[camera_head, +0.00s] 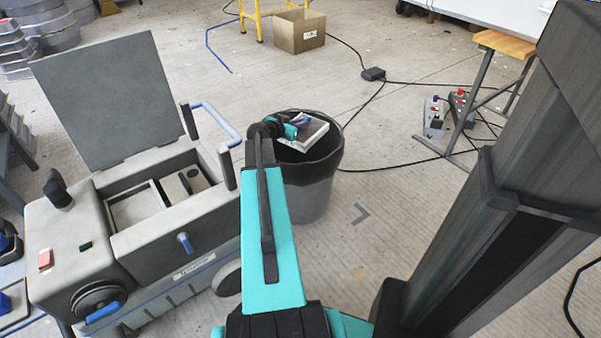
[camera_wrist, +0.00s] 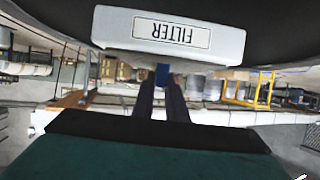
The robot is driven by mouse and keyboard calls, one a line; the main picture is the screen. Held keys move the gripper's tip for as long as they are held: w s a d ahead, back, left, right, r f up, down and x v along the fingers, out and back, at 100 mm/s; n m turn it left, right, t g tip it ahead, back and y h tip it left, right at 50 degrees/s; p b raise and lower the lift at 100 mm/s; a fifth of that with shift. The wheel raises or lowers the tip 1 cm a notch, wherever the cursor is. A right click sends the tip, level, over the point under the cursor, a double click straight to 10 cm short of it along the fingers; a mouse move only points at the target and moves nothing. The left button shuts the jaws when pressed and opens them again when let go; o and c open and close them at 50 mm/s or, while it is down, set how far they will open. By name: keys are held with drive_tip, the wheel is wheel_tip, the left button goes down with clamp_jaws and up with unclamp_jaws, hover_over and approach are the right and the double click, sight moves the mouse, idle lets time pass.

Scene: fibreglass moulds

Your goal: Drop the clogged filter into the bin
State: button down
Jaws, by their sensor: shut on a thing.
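The clogged filter (camera_head: 305,133) is a pale, flat, box-like piece held over the mouth of a dark grey bin (camera_head: 308,192). Its end with a "FILTER" label (camera_wrist: 170,36) fills the top of the wrist view. My gripper (camera_head: 300,122) is at the bin's opening, shut on the filter's blue handle, which shows between the fingers in the wrist view (camera_wrist: 163,76). Whether the filter touches the bin's rim I cannot tell. The inside of the bin is mostly hidden by my arm and the filter.
A grey machine (camera_head: 165,225) with its lid (camera_head: 105,98) raised and an open compartment stands left of the bin. A cardboard box (camera_head: 299,31) stands at the back. Black cables (camera_head: 400,167) cross the floor right of the bin. Floor ahead of the bin is clear.

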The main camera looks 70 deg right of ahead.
drive_tip(key=shift+f, duration=0.1)
drive_tip(key=c, duration=1.7)
unclamp_jaws()
wheel_tip(320, 180, up, 6)
drive_tip(key=shift+r+p, duration=0.2)
drive_tip(key=shift+p, duration=0.85)
drive_tip(key=shift+s+r+p, duration=0.3)
drive_tip(key=shift+r+p, duration=3.7)
drive_tip(key=shift+p, duration=0.05)
drive_tip(key=shift+s+r+p, duration=0.3)
drive_tip(key=shift+r+p, duration=3.7)
drive_tip(key=shift+s+r+p, duration=0.3)
drive_tip(key=shift+r+p, duration=3.7)
drive_tip(key=shift+p, duration=0.05)
